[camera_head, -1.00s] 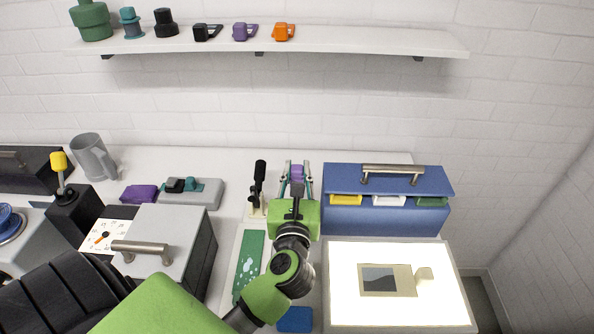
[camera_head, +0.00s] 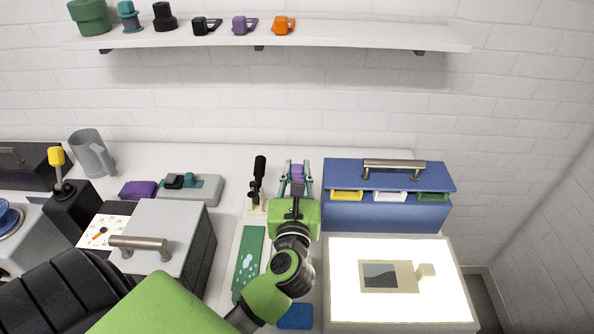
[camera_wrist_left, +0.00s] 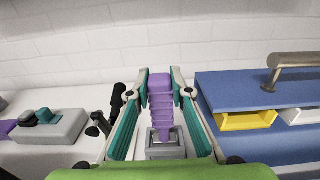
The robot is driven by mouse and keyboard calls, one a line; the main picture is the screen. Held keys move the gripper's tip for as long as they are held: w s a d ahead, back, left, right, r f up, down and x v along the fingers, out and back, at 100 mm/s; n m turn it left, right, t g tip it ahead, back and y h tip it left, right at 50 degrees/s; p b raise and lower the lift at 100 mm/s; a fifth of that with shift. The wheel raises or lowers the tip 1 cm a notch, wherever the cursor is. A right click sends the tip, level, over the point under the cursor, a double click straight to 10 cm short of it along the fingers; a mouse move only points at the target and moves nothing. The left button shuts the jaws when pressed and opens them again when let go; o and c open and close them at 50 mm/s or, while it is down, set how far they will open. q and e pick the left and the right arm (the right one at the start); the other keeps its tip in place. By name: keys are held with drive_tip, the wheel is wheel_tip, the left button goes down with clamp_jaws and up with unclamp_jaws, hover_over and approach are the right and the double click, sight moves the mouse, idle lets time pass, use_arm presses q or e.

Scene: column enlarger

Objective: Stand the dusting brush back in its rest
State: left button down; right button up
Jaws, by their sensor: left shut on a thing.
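The dusting brush (camera_head: 297,173) shows as a purple ribbed handle, upright between the fingertips of my left gripper (camera_head: 296,181). In the left wrist view the brush (camera_wrist_left: 160,98) stands between the teal-padded fingers, and my left gripper (camera_wrist_left: 158,94) is shut on it. A small grey square holder (camera_wrist_left: 167,153), which looks like the rest, lies at the brush's lower end. I cannot tell whether the brush is inside it or just above or behind it. In the head view my gripper hides the holder. My right gripper is not in view.
A black-handled tool on a cream base (camera_head: 257,188) stands close left of the gripper. A blue cabinet (camera_head: 345,215) with small coloured drawers stands close right. A lit light table (camera_head: 345,300) is in front right, a green board (camera_head: 249,262) in front left. A white wall is behind.

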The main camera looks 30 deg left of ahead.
use_arm(q)
drive_tip(key=shift+f+b, duration=0.85)
drive_tip(key=shift+f, duration=0.25)
idle(0.3)
drive_tip(key=c, duration=1.8)
unclamp_jaws()
drive_tip(key=shift+o, duration=0.2)
drive_tip(key=shift+s, duration=0.15)
drive_tip(key=shift+s+d, duration=0.1)
drive_tip(key=shift+d, duration=0.05)
drive_tip(key=b+v, duration=0.1)
drive_tip(key=v, duration=0.6)
drive_tip(key=shift+s+b, duration=0.25)
drive_tip(key=shift+b, duration=0.1)
